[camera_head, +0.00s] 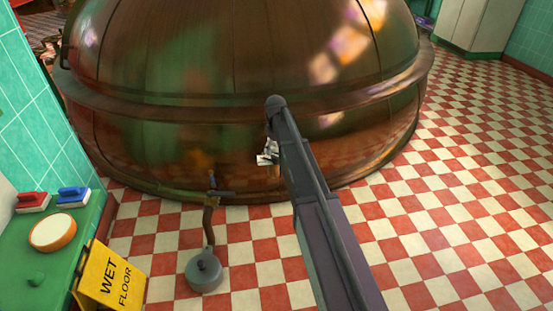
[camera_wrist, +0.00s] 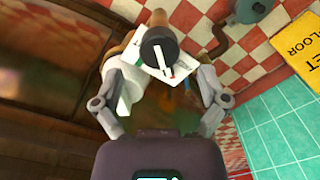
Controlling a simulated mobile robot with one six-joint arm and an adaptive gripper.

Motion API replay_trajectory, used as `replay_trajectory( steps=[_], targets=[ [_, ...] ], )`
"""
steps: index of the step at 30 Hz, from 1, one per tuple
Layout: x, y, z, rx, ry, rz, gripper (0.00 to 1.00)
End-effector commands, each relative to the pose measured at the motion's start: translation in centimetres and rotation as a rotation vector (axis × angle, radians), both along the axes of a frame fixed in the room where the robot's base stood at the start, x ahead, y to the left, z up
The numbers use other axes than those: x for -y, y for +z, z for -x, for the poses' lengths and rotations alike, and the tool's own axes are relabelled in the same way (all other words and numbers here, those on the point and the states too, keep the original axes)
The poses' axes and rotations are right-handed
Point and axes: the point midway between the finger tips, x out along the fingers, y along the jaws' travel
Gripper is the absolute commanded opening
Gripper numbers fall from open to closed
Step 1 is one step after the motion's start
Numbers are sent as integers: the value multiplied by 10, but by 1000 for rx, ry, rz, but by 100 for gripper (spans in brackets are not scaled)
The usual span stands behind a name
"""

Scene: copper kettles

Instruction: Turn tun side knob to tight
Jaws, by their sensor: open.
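The copper tun (camera_head: 230,60) fills the upper part of the head view. In the wrist view, a dark round knob (camera_wrist: 157,47) with a pale line on its face stands in front of a white plate (camera_wrist: 181,75) with green and red marks. The plate's lettering is too small to read. My gripper (camera_wrist: 159,72) is open, with its grey fingers spread to the left and right below the knob. I see no clear contact with the knob. In the head view my arm hides most of the gripper and the knob.
A pipe with a valve (camera_head: 210,210) runs from the tun to a grey round vessel (camera_head: 204,271) on the checkered floor. A yellow wet-floor sign (camera_head: 110,278) and a green cabinet (camera_head: 40,265) stand at the left. The floor at the right is clear.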

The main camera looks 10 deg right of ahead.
Motion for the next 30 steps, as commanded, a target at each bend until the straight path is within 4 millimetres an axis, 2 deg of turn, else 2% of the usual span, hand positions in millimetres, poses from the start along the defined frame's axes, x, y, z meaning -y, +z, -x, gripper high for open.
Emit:
replay_trajectory(
  steps=[1, 7, 22, 23, 30],
  targets=[
    [0, -7, 0, 0, 0, 0, 93],
    [0, -16, 0, 0, 0, 0, 93],
    [0, -19, 0, 0, 0, 0, 93],
    [0, -19, 0, 0, 0, 0, 87],
    [0, -19, 0, 0, 0, 0, 16]
  ],
)
